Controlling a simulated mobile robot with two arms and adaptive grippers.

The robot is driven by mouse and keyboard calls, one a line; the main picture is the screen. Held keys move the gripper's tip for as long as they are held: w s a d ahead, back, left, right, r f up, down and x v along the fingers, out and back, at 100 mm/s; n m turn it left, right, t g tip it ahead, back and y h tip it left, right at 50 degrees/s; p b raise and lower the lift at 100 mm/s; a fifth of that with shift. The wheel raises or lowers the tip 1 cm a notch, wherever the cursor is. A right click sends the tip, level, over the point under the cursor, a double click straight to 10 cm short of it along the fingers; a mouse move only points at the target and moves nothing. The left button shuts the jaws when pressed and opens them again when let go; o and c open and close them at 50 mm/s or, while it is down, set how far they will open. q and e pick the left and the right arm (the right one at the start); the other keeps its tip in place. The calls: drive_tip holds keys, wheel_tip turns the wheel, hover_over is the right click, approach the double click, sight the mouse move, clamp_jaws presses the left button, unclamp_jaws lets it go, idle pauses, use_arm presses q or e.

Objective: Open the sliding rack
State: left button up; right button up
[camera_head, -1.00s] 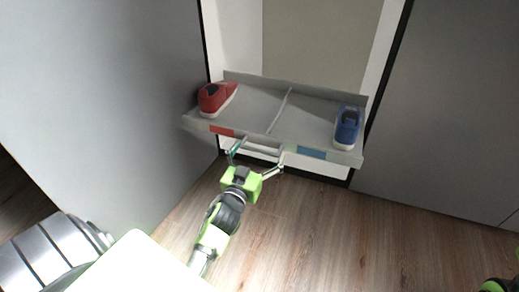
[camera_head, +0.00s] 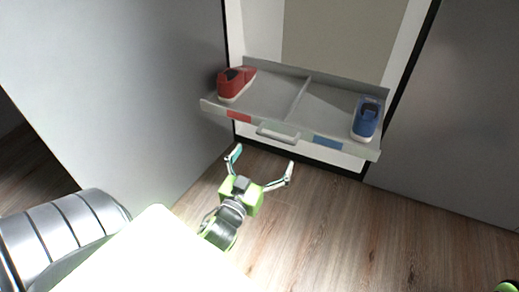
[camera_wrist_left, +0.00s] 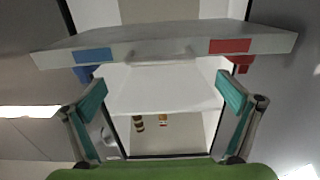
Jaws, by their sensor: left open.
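The sliding rack (camera_head: 289,131) is a grey tray standing out from the white cabinet. Its front has a red label, a blue label and a bar handle (camera_head: 277,136) between them. A red shoe (camera_head: 234,85) sits in its left half and a blue shoe (camera_head: 366,120) in its right half. My left gripper (camera_head: 262,165) is open and empty, below and in front of the handle, apart from it. In the left wrist view, the rack front (camera_wrist_left: 128,51) spans the top, beyond the spread fingers (camera_wrist_left: 162,95). My right gripper's fingers do not show.
The white cabinet (camera_head: 350,160) is open behind and below the rack. A grey wall panel (camera_head: 130,90) stands close on the left and a darker one (camera_head: 455,120) on the right. Wooden floor (camera_head: 330,230) in front is clear.

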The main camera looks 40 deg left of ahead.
use_arm(q)
drive_tip(key=shift+v, duration=1.7)
